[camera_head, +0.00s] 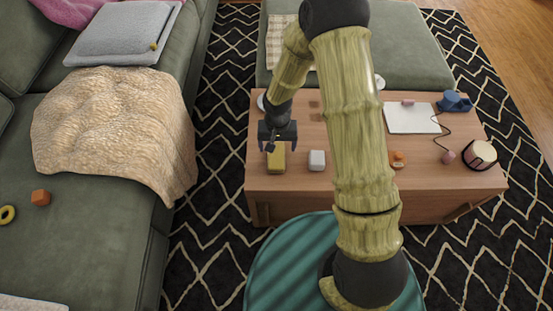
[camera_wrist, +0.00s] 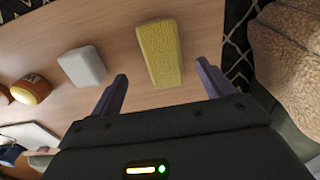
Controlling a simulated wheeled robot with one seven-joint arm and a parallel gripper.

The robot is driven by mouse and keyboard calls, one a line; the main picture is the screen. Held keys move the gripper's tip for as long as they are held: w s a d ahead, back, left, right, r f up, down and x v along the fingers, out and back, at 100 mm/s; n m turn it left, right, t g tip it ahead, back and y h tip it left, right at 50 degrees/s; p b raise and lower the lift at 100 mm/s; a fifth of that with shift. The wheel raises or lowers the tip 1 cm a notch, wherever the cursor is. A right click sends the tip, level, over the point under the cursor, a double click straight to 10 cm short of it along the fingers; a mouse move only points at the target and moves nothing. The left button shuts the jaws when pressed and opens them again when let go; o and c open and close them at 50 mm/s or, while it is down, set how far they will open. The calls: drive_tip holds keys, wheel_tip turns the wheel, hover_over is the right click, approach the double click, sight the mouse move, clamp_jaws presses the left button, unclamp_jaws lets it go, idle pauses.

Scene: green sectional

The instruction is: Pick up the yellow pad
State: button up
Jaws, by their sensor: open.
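The yellow pad (camera_head: 276,161) lies on the wooden coffee table (camera_head: 350,181) near its left end. In the wrist view the yellow pad (camera_wrist: 159,52) is an upright-looking oblong with a rough surface, just beyond the fingertips and roughly between their lines. My gripper (camera_head: 276,148) is over the table at the pad's far edge in the head view. In the wrist view my gripper (camera_wrist: 160,82) has its two fingers wide apart with nothing between them. The exact height above the pad cannot be told.
A pale grey block (camera_head: 317,160) stands right of the pad; it shows close by in the wrist view (camera_wrist: 82,67). An orange round item (camera_head: 398,160), white paper (camera_head: 410,118), a blue object (camera_head: 455,102) and a drum-like item (camera_head: 480,155) are farther right. A green sofa (camera_head: 80,235) lies left.

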sight(277, 156)
drive_tip(key=shift+f, duration=0.7)
drive_tip(key=f+b, duration=0.2)
drive_tip(key=f, duration=0.3)
drive_tip(key=shift+a+f+b, duration=0.15)
drive_tip(key=shift+a+b, duration=0.05)
drive_tip(key=shift+b, duration=0.1)
drive_tip(key=shift+s, duration=0.1)
drive_tip(key=c, duration=1.1)
wheel_tip(277, 156, up, 10)
drive_tip(key=p, duration=0.4)
drive_tip(key=shift+c, duration=0.2)
